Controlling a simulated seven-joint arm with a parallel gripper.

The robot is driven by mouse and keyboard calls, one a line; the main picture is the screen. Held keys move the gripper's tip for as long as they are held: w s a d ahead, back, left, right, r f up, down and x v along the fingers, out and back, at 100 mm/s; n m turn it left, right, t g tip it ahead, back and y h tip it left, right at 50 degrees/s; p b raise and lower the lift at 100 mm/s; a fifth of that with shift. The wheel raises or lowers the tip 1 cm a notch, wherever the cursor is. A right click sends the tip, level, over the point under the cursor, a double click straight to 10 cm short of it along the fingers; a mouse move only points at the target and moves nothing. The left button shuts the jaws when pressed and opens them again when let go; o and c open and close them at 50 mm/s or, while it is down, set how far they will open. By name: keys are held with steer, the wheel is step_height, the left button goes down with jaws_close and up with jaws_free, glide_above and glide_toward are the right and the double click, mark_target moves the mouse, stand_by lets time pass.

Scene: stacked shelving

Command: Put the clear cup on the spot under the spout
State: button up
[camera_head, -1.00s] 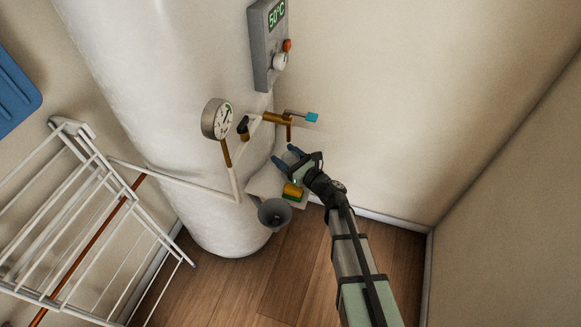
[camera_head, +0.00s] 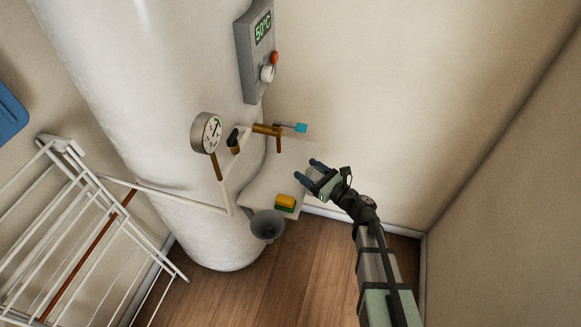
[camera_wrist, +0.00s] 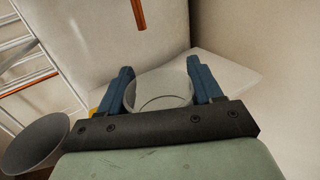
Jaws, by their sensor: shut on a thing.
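The clear cup (camera_wrist: 160,92) sits between the two blue fingers of my gripper (camera_wrist: 163,88) in the wrist view, with a finger on each side. In the head view my gripper (camera_head: 315,178) is to the right of the brass spout (camera_head: 278,143) and lower in the picture; the cup is hard to make out there. The spout's copper end also shows at the top of the wrist view (camera_wrist: 139,14), beyond the cup. A pale shelf (camera_wrist: 232,72) lies behind and below the cup. The exact spot under the spout is not clearly marked.
A yellow and green sponge (camera_head: 285,202) lies on the shelf's near part. A grey funnel-like bowl (camera_head: 266,225) is at its front left. A pressure gauge (camera_head: 206,132) and pipes stand left of the spout. A white rack (camera_head: 85,225) is at far left.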

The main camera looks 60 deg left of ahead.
steer(key=w+d, duration=0.5)
steer(key=s, duration=0.6)
steer(key=shift+a+r, duration=0.15)
steer(key=shift+a, duration=0.2)
steer(key=x, duration=1.1)
steer(key=shift+a, duration=0.25)
steer(key=shift+x, duration=0.85)
steer(key=a, duration=0.2)
steer(key=s+a+f, duration=0.1)
steer(key=shift+s+a, duration=0.15)
steer(key=shift+a, duration=0.2)
steer(key=shift+d+f, duration=0.1)
steer(key=shift+f, duration=0.2)
steer(key=shift+f, duration=0.2)
